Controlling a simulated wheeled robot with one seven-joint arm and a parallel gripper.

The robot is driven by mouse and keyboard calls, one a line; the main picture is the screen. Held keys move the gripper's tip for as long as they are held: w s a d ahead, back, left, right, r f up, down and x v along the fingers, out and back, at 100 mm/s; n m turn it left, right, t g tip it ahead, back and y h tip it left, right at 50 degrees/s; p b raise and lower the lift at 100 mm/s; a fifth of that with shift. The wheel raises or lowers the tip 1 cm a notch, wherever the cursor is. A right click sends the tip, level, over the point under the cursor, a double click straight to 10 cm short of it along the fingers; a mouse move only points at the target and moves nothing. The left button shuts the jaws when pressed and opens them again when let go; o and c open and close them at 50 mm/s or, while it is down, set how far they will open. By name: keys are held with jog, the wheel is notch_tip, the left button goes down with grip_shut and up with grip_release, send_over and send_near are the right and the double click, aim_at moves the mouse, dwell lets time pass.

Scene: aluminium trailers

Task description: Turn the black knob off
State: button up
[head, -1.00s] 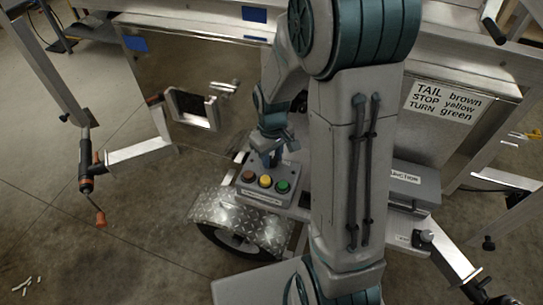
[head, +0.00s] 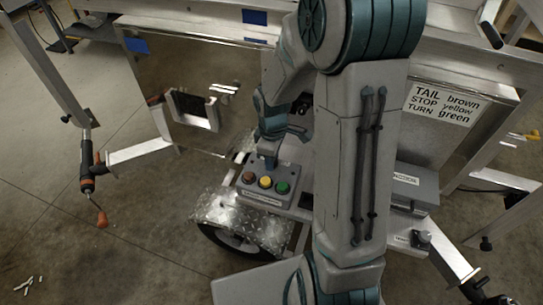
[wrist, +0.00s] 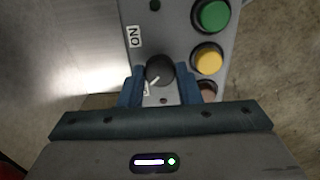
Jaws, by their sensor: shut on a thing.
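The black knob (wrist: 160,71) sits on a grey control box (wrist: 178,15), between my gripper's two blue fingers in the wrist view. My gripper (wrist: 160,92) is shut on the knob. The knob's white pointer line slants toward the lower left, near a label that my gripper mostly hides. An "ON" label (wrist: 134,37) lies up and left of the knob. In the head view, my gripper (head: 270,160) reaches down to the back edge of the control box (head: 262,197), and the knob is hidden there.
Green (wrist: 214,15), yellow (wrist: 208,60) and brown (wrist: 208,88) buttons line the box close to the right finger. A shiny metal panel (head: 205,85) stands behind. A tread-plate fender (head: 225,215) and a grey junction box (head: 412,184) flank the control box.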

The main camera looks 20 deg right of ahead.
jog(key=shift+w+r, duration=0.1)
jog(key=shift+w, duration=0.05)
jog(key=o, duration=1)
jog(key=shift+c, duration=0.2)
notch_tip(320, 180, up, 14)
jog(key=p, duration=0.1)
jog(key=s+r+m+t+p, duration=0.1)
jog(key=s+r+m, duration=0.2)
jog(key=s+m, duration=0.2)
jog(key=s+r+m+t+p, duration=0.1)
jog(key=s+r+m, duration=0.3)
jog(key=s, duration=0.5)
jog(key=shift+s+a+m+t+p, duration=0.15)
jog(key=shift+m+t+p, duration=0.35)
jog(key=shift+m, duration=0.6)
